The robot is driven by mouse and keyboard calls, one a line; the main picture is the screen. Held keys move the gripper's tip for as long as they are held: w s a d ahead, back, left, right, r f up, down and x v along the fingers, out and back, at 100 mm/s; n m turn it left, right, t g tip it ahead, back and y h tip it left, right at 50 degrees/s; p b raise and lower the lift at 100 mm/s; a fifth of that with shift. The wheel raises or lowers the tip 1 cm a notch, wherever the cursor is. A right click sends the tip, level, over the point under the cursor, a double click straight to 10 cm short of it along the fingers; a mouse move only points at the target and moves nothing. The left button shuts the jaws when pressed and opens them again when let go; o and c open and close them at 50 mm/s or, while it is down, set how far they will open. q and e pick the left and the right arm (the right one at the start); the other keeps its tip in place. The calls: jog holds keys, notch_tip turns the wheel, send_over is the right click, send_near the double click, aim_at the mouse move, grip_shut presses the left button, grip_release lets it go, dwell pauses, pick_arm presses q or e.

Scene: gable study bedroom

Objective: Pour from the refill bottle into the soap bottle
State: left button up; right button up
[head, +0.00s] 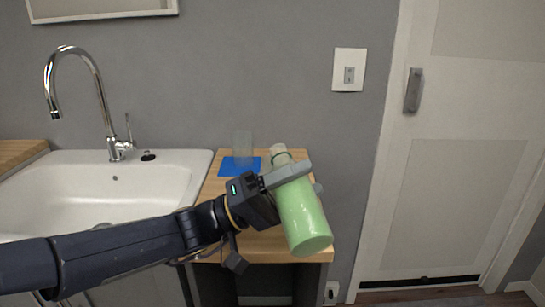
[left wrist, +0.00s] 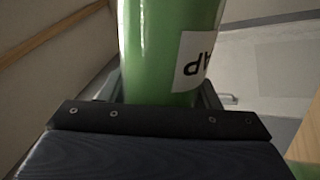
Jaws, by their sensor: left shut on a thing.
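The green refill bottle (head: 300,212) is in my left gripper (head: 287,177), which is shut around its body near the neck end. The bottle is strongly tilted: its base faces me and its neck points away, toward the wall and slightly left. The left wrist view shows its green side (left wrist: 160,50) and part of a white label with upside-down letters. A clear, see-through container (head: 243,144), apparently the soap bottle, stands upright on a blue mat (head: 228,168), left of the green bottle's neck. No stream of liquid is visible. My right gripper is not in view.
The mat lies on a narrow wooden counter (head: 212,187), partly hidden by my left arm. A white sink (head: 150,185) with a chrome tap (head: 105,100) adjoins it on the left. A grey wall is behind; a white door (head: 455,150) is at right.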

pick_arm(q)
jog(key=shift+r+n+t+p, duration=0.4)
jog(key=shift+n+p, duration=0.2)
jog(key=shift+p, duration=0.15)
dwell(0.5)
jog(key=shift+w+a+r+n+t+p, duration=0.15)
jog(key=shift+w+r+n+t, duration=0.15)
jog(key=shift+n, duration=0.25)
jog(key=shift+w+r+n+t+p, duration=0.2)
jog(key=shift+n+t, duration=0.15)
jog(key=shift+n, duration=0.15)
jog(key=shift+w+a+r+n+t+p, duration=0.15)
jog(key=shift+w+r+n+t, duration=0.15)
jog(key=shift+n, duration=0.25)
dwell(5.2)
